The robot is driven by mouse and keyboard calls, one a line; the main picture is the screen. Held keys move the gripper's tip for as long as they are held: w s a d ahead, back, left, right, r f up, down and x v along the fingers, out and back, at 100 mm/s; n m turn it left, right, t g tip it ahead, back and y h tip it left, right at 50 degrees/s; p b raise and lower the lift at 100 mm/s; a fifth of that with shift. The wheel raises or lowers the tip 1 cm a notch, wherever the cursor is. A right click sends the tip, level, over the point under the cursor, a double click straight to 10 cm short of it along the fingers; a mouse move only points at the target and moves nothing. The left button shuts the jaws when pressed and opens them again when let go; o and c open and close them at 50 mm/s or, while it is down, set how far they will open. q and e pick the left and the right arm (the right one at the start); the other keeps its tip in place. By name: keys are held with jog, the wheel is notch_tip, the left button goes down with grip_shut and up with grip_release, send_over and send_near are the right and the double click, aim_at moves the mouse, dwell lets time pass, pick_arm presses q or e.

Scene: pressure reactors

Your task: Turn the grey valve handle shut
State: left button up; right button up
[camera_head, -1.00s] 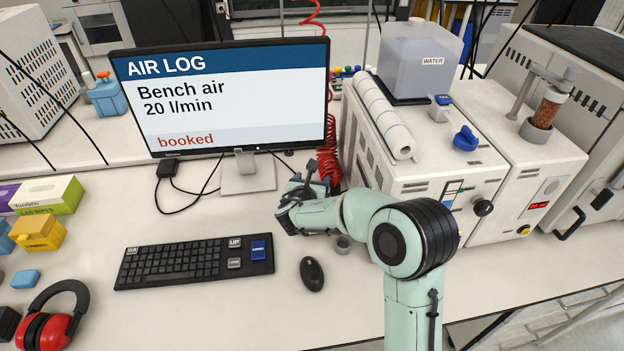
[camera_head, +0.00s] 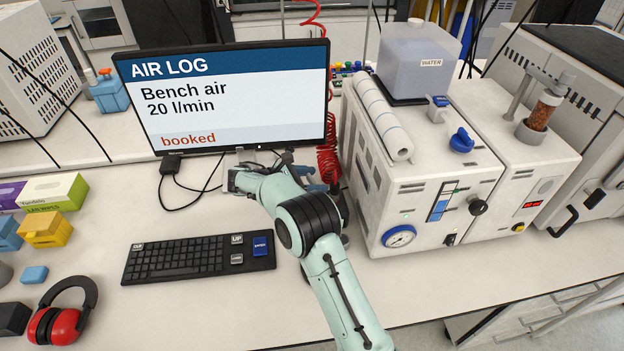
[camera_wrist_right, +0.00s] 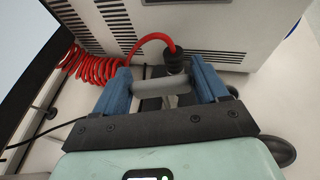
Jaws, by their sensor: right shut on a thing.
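The grey valve handle (camera_wrist_right: 148,86) is a short bar in the right wrist view, lying crosswise between the two blue fingers of my right gripper (camera_wrist_right: 163,78). The gripper is shut on it. A dark fitting with a red hose (camera_wrist_right: 152,40) sits just beyond the handle. In the head view the blue fingers of my right gripper (camera_head: 311,176) show only partly behind my arm, between the monitor and the white reactor unit. The handle is hidden there. My left gripper is in neither view now.
The monitor (camera_head: 235,100) stands close behind my right wrist. The white reactor unit (camera_head: 375,190), with a pressure gauge (camera_head: 399,236), stands to the right. A coiled red hose (camera_head: 327,160) hangs between them.

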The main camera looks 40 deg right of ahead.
jog(key=shift+m+g+y, duration=0.4)
jog(key=shift+m+g, duration=0.9)
jog(key=shift+g, duration=0.2)
jog(key=shift+m+g, duration=0.4)
jog(key=o, duration=1)
jog(key=shift+t, duration=0.3)
